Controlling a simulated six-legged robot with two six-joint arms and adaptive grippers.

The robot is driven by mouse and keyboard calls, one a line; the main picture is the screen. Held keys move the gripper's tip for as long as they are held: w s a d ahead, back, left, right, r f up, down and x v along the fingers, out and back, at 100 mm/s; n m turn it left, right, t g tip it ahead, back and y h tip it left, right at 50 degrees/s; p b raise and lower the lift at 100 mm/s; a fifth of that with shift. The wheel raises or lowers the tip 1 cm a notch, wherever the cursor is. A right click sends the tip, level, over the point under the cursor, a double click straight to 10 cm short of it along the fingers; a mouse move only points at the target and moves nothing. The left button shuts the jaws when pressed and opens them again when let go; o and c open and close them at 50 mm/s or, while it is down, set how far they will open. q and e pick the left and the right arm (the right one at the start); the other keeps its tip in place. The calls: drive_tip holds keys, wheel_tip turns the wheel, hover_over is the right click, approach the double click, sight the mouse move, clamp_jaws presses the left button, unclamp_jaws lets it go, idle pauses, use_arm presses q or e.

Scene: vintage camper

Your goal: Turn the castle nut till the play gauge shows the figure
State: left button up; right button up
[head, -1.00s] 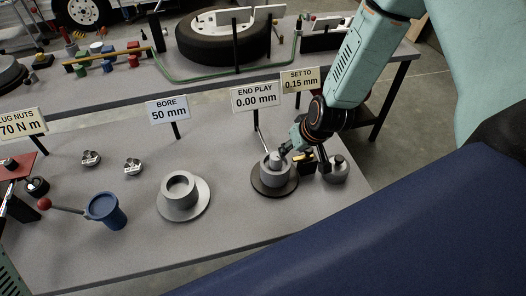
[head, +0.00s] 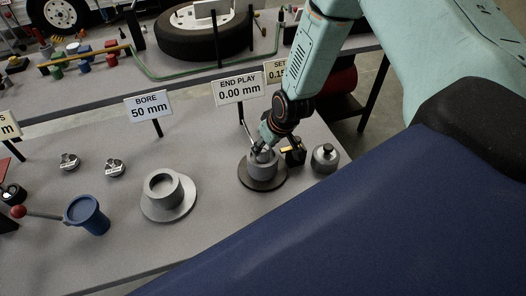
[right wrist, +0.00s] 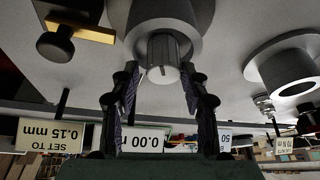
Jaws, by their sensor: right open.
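The castle nut (right wrist: 163,58) is a grey slotted cap on top of the grey hub (head: 262,168), which stands on a dark round base. My right gripper (right wrist: 160,88) is open, with one finger on each side of the nut and a visible gap in the right wrist view. In the head view my right gripper (head: 264,148) comes down over the hub and mostly hides the nut. The play gauge sign (head: 240,89) reads END PLAY 0.00 mm. The set sign (right wrist: 50,135) reads SET TO 0.15 mm; my arm partly covers it in the head view. My left gripper is not in view.
A flanged grey ring (head: 168,194) and a blue cup (head: 86,214) stand left. Bare bench lies between them.

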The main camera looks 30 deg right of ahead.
drive_tip(key=shift+w+f, duration=0.2)
drive_tip(key=shift+f, duration=0.35)
drive_tip(key=shift+w+a+f, duration=0.15)
drive_tip(key=shift+a+f, duration=0.05)
drive_tip(key=shift+a, duration=0.1)
drive_tip(key=shift+d, duration=0.2)
drive_tip(key=c, duration=0.3)
drive_tip(key=shift+a, duration=0.15)
drive_tip(key=c, duration=0.6)
drive_tip(key=shift+b, duration=0.35)
